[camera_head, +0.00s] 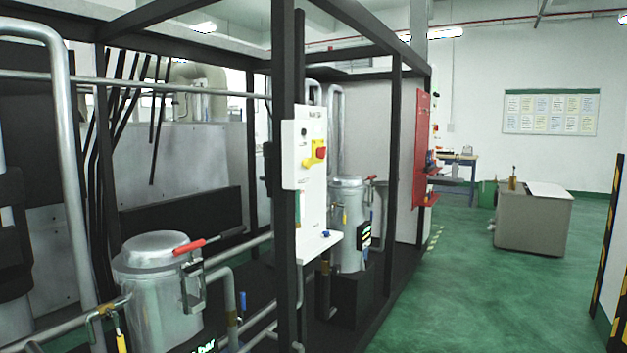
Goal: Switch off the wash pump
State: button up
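A white control panel (311,170) is mounted on a black post of the machine frame, near the middle of the view. On it is a yellow switch plate with a red rotary knob (320,153); a small black knob (304,132) sits above left of it. Lettering at the panel's top is too small to read, so I cannot tell which control belongs to the wash pump. The switch's exact position is unclear. My gripper is not in view.
Black frame posts (284,200) and metal pipes stand at left. A silver canister with a red handle (155,262) is at front left, another canister (348,220) behind the panel. A red board (421,150) and grey cabinet (533,222) stand farther back. Green floor (470,300) is clear at right.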

aim_at(320, 152)
jog(key=i+l+z, duration=0.1)
jog(key=i+l, duration=0.15)
jog(key=i, duration=0.2)
jog(key=i+l+z, duration=0.1)
jog(key=i, duration=0.35)
jog(key=i+l+z, duration=0.1)
jog(key=i+l, duration=0.2)
jog(key=i, duration=0.15)
jog(key=i+l+z, duration=0.1)
jog(key=i, duration=0.35)
